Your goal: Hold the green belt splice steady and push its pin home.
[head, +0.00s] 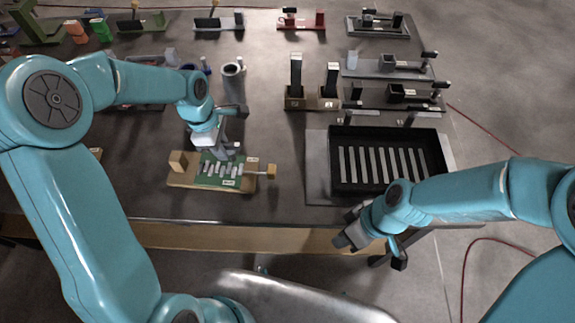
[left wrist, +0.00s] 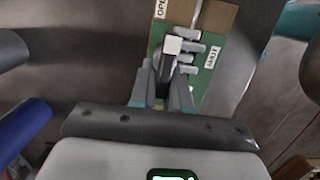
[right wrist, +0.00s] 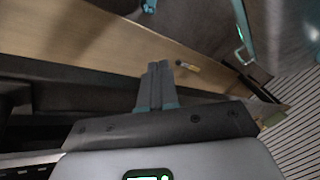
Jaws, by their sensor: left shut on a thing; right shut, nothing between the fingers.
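The green belt splice (head: 213,171), with a row of grey knuckles, sits on a wooden board (head: 183,182) left of the table's middle. Its pin, with a wooden knob (head: 272,171), sticks out from the right side. My left gripper (head: 224,152) is over the splice from behind, shut on an upright dark piece with a pale top (left wrist: 172,45). The fingers hide part of the splice (left wrist: 215,42). My right gripper (head: 343,238) is shut and empty at the table's front edge, right of the knob and nearer to me. Its closed fingertips (right wrist: 159,68) touch nothing visible.
A black slotted tray (head: 340,187) lies to the right. A wooden stand with two dark uprights (head: 311,102) is behind, and a grey cylinder (head: 232,82) stands behind the splice. Several fixtures line the back and right. Bare table lies between knob and tray.

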